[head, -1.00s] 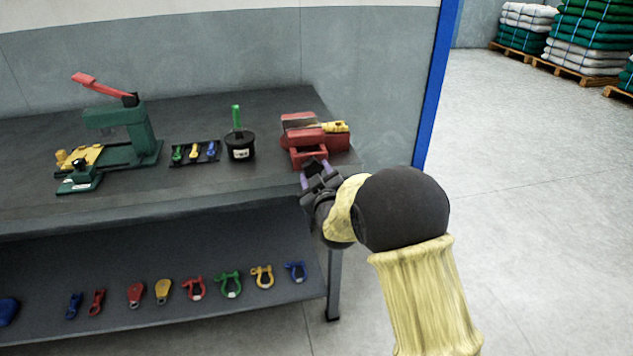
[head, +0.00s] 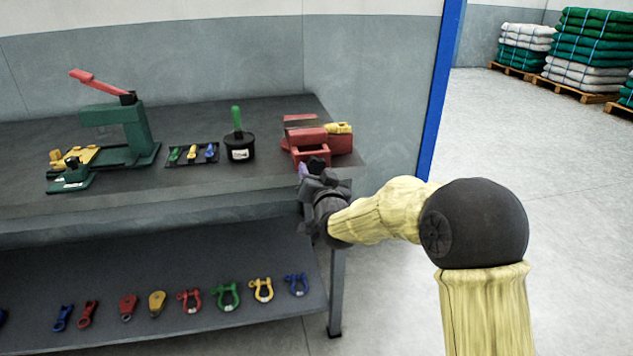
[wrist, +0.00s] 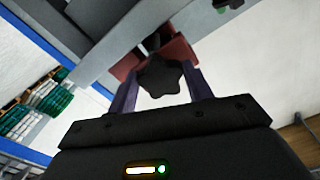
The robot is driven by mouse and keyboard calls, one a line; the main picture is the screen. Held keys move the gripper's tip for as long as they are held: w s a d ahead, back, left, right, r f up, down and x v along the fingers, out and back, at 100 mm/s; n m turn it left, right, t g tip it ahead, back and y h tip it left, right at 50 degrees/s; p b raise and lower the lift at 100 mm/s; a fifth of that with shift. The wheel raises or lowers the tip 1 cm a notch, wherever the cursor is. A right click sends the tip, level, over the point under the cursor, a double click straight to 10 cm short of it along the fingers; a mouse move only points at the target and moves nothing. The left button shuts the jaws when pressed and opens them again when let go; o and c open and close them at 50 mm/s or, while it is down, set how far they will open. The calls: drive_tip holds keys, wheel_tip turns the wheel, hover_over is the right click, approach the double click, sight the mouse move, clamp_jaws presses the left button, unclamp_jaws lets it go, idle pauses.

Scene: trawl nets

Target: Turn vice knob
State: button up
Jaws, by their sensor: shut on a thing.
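The red vice (head: 316,142) stands at the right end of the bench top. Its black star-shaped knob (wrist: 163,76) faces the wrist camera, with red parts of the vice behind it. My gripper (wrist: 158,88) is shut on the knob, one purple finger on each side of it. In the head view my gripper (head: 310,172) is at the front of the vice near the bench edge, and the knob (head: 317,163) shows only in small part there. A yellow piece (head: 338,128) lies on the vice.
On the bench (head: 50,209) stand a green press (head: 124,130) with a red lever, a small black tray (head: 181,162) of colored pieces and a black pot (head: 239,150) with a green handle. Several shackles and pulleys lie on the lower shelf (head: 150,270). Open floor is at right.

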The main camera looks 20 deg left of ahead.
drive_tip(key=m+b, duration=0.1)
drive_tip(key=m, duration=0.1)
drive_tip(key=m+b, duration=0.1)
drive_tip(key=shift+f+m, duration=0.35)
drive_tip(key=shift+m, duration=0.05)
drive_tip(key=m+b, duration=0.4)
drive_tip(key=m, duration=0.3)
drive_tip(key=shift+s+r, duration=0.1)
drive_tip(key=shift+r, duration=0.05)
drive_tip(key=shift+r+m+b, duration=0.1)
drive_tip(key=shift+m+b, duration=1.15)
drive_tip(key=shift+m, duration=0.65)
drive_tip(key=shift+m+b, duration=1)
drive_tip(key=shift+m, duration=0.4)
drive_tip(key=shift+r+m+b, duration=0.1)
drive_tip(key=shift+m+b, duration=0.35)
drive_tip(key=shift+m, duration=0.25)
drive_tip(key=shift+r+m+b, duration=0.2)
drive_tip(key=shift+m+b, duration=1.25)
drive_tip(key=shift+m, duration=0.45)
drive_tip(key=o, duration=1)
drive_tip(key=shift+c, duration=0.2)
drive_tip(key=shift+r, duration=0.15)
